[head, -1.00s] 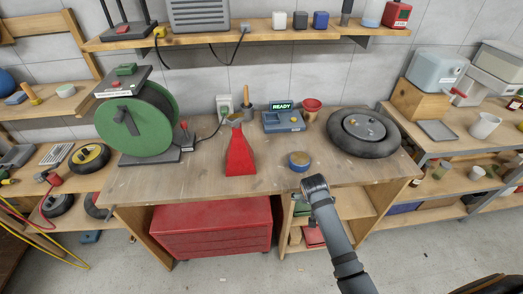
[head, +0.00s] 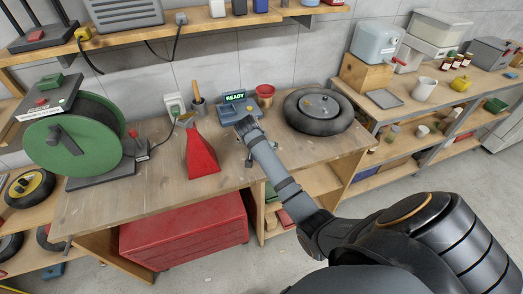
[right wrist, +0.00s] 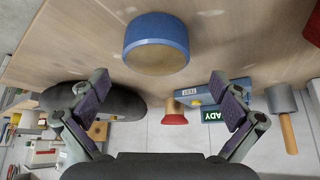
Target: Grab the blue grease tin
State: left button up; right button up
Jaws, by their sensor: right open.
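The blue grease tin (right wrist: 157,45), a short round tin with a tan face, stands on the wooden bench in the right wrist view, at top centre. In the head view my right arm hides it. My right gripper (right wrist: 152,95) is open and empty, with its fingers spread left and right. The tin lies ahead of the gap between the fingers, apart from both. In the head view the right gripper (head: 249,158) is low over the bench, partly hidden by its own arm. My left gripper is not in view.
A red wedge-shaped tool (head: 200,155) lies left of my arm. A black tyre (head: 318,112) is at right, a green reel (head: 72,143) at left.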

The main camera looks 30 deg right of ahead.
jog(key=shift+w+d+f+p, duration=0.1)
jog(key=shift+d+f+p, duration=0.2)
jog(key=shift+f+p, duration=0.1)
jog(key=x, duration=0.3)
jog(key=shift+d+f+p, duration=0.25)
jog(key=shift+f+p, duration=0.1)
jog(key=shift+p, duration=0.05)
jog(key=shift+w+f, duration=0.1)
jog(key=shift+f, duration=0.15)
jog(key=shift+r, duration=0.1)
jog(key=c, duration=1.4)
